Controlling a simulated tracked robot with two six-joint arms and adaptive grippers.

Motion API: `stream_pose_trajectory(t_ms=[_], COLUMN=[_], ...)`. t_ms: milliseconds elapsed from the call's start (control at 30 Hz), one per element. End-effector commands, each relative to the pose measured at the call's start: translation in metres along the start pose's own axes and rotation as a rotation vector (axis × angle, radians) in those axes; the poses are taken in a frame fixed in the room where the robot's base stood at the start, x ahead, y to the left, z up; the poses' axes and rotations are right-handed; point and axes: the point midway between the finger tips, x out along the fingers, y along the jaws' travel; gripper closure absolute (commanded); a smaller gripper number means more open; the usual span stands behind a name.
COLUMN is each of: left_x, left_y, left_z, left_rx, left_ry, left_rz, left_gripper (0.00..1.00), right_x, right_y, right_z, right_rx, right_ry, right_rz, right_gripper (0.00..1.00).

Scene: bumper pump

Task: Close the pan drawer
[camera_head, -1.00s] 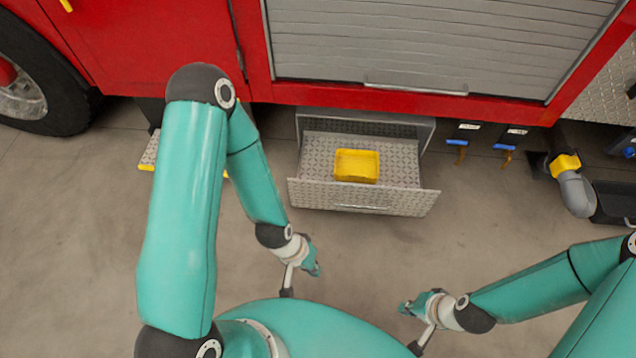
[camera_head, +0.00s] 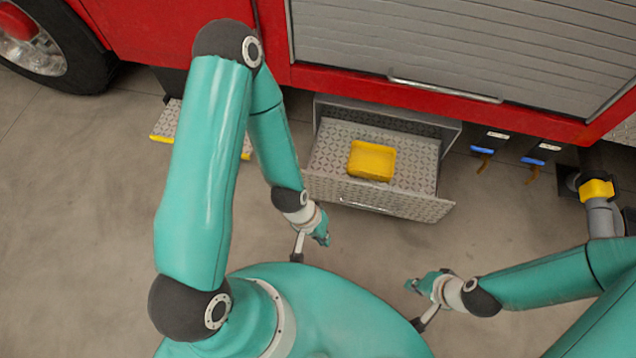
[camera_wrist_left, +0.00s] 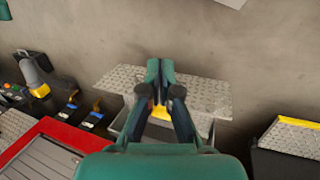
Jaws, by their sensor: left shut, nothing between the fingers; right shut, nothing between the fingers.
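The pan drawer (camera_head: 330,150) is a diamond-plate metal drawer under the red truck body, standing pulled out. Its front panel (camera_head: 385,200) carries a bar handle. A yellow tray (camera_head: 371,160) lies inside it. My left gripper (camera_head: 322,238) is shut and empty, in front of the drawer's left end and apart from it in the head view. In the left wrist view the left gripper (camera_wrist_left: 160,70) shows in front of the drawer front (camera_wrist_left: 210,95) and hides part of the tray. My right gripper (camera_head: 415,285) is shut and empty, further from the drawer, over the floor.
A step with a yellow edge (camera_head: 170,125) is left of the drawer. Blue-handled valves (camera_head: 482,151) and a grey pipe with a yellow collar (camera_head: 598,190) are to the right. A wheel (camera_head: 40,50) stands at far left. The floor before the drawer is clear.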

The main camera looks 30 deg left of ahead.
Motion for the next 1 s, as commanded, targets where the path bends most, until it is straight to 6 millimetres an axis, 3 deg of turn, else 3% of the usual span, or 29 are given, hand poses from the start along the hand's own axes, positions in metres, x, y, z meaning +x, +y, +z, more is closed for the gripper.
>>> stream_pose_trajectory(t_ms=[167, 300, 400, 467, 567, 667, 800, 833, 1000], left_x=[0.044, 0.094, 0.129, 0.147, 0.172, 0.192, 0.205, 0.205, 0.202], left_y=[-0.039, -0.070, -0.077, -0.076, -0.074, -0.085, -0.131, -0.144, -0.208], left_z=[0.018, 0.046, 0.059, 0.056, 0.031, -0.014, -0.085, -0.098, -0.143], left_rx=[-0.313, -0.808, -1.248, -1.517, -1.938, -2.305, -2.639, 2.626, 2.200], left_ry=[-0.123, -0.323, -0.511, -0.634, -0.860, -1.113, -1.473, 1.511, 1.474], left_rz=[-0.040, -0.065, -0.043, -0.006, 0.104, 0.286, 0.635, -0.701, -0.884], left_gripper=[1.00, 1.00, 1.00, 1.00, 1.00, 1.00, 1.00, 1.00, 1.00], right_x=[0.039, 0.088, 0.128, 0.151, 0.189, 0.225, 0.267, 0.275, 0.300], right_y=[0.014, 0.032, 0.046, 0.054, 0.068, 0.081, 0.097, 0.099, 0.108], right_z=[0.000, -0.001, -0.001, -0.001, -0.001, -0.001, -0.002, -0.002, -0.002], right_rx=[0.000, 0.000, 0.000, 0.000, 0.000, 0.000, 0.000, 0.000, 0.000], right_ry=[0.000, 0.000, 0.000, 0.000, 0.000, 0.000, 0.000, 0.000, 0.000], right_rz=[0.000, 0.000, 0.000, 0.000, 0.000, 0.000, 0.000, 0.000, 0.000], right_gripper=[1.00, 1.00, 1.00, 1.00, 1.00, 1.00, 1.00, 1.00, 1.00])
